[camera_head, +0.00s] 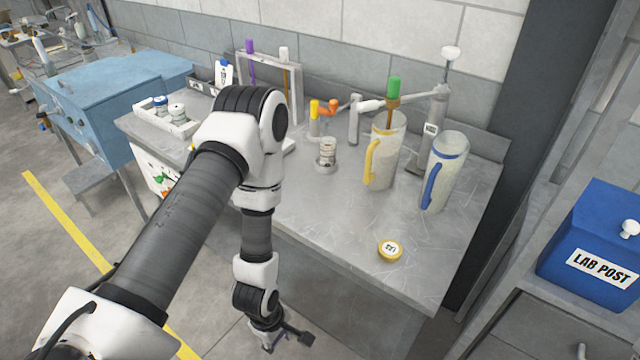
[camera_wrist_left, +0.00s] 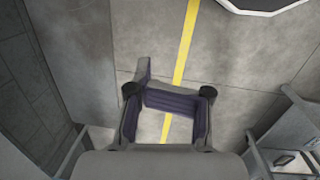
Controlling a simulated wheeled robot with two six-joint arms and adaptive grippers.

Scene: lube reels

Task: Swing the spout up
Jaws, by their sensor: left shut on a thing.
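On the bench, a grey pump-like stand (camera_head: 436,125) with a white knob stands at the back right. A clear jug with a yellow handle (camera_head: 371,160) holds a green-topped tool (camera_head: 393,90). My left gripper (camera_head: 283,341) hangs low in front of the bench, away from these things. In the left wrist view its purple-padded fingers (camera_wrist_left: 170,102) are bent in towards each other. Only floor shows between them. My right gripper is not seen.
A clear jug with a blue handle (camera_head: 434,186), a small jar (camera_head: 327,152), a yellow-rimmed lid (camera_head: 389,249) and a white tray (camera_head: 165,118) are on the bench (camera_head: 335,225). A blue box (camera_head: 597,235) is at the right. The bench's front middle is mostly clear.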

